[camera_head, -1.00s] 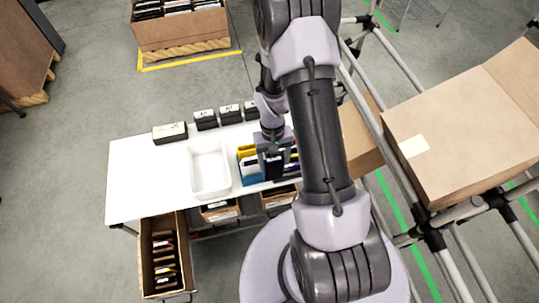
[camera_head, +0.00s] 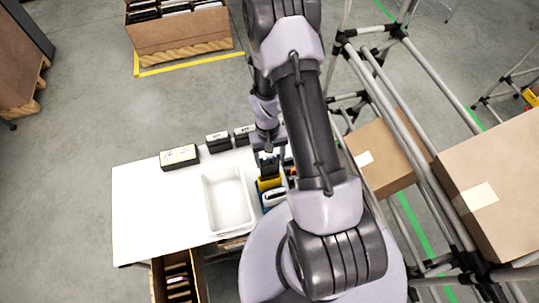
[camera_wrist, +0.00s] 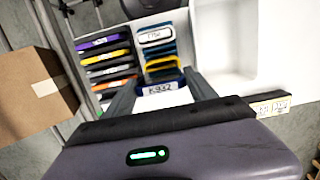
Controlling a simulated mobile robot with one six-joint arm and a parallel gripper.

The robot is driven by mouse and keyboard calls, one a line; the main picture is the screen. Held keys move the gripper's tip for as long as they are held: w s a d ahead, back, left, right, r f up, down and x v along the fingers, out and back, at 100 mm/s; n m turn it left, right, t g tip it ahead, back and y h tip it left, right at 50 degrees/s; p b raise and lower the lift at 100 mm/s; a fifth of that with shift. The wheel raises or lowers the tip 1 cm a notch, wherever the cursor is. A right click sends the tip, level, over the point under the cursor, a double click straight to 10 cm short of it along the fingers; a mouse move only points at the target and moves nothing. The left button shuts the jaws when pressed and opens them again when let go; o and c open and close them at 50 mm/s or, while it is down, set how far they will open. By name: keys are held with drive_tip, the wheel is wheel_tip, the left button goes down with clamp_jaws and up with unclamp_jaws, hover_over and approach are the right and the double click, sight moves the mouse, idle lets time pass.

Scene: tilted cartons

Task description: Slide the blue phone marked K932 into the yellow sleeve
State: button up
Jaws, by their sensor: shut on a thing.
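My gripper (camera_wrist: 162,96) is shut on the blue phone (camera_wrist: 163,89), whose white label reads K932 in the wrist view. The head view shows my gripper (camera_head: 268,163) over the right part of the white table, with the phone hard to make out there. A yellow piece (camera_head: 270,183), likely the yellow sleeve, shows just below my gripper in the head view. In the wrist view, yellow-orange edges (camera_wrist: 108,58) show in the left row of upright slim items. Which of these is the sleeve's mouth, and whether the phone touches it, I cannot tell.
A white tray (camera_head: 207,190) stands left of the gripper on the white table (camera_head: 140,215). Several dark labelled boxes (camera_head: 180,157) line the back edge. Slim items with purple, blue and black edges (camera_wrist: 100,43) crowd near the phone. Pipe racks with cartons (camera_head: 385,150) stand at right.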

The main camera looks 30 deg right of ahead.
drive_tip(key=shift+f+b, duration=5.55)
drive_tip(key=shift+f, duration=0.4)
drive_tip(key=shift+f+b, duration=0.2)
drive_tip(key=shift+b, duration=0.1)
drive_tip(key=o, duration=1.3)
drive_tip(key=shift+o, duration=0.2)
wheel_tip(320, 180, up, 17)
drive_tip(key=w+p, duration=0.2)
drive_tip(key=p, duration=0.1)
drive_tip(key=shift+w+d+r, duration=0.15)
drive_tip(key=shift+w+d, duration=0.05)
drive_tip(key=shift+d, duration=0.2)
drive_tip(key=shift+p, duration=0.3)
wheel_tip(320, 180, up, 7)
drive_tip(key=p, duration=0.5)
hover_over(270, 176)
drive_tip(key=w+d, duration=0.1)
drive_tip(key=w, duration=0.2)
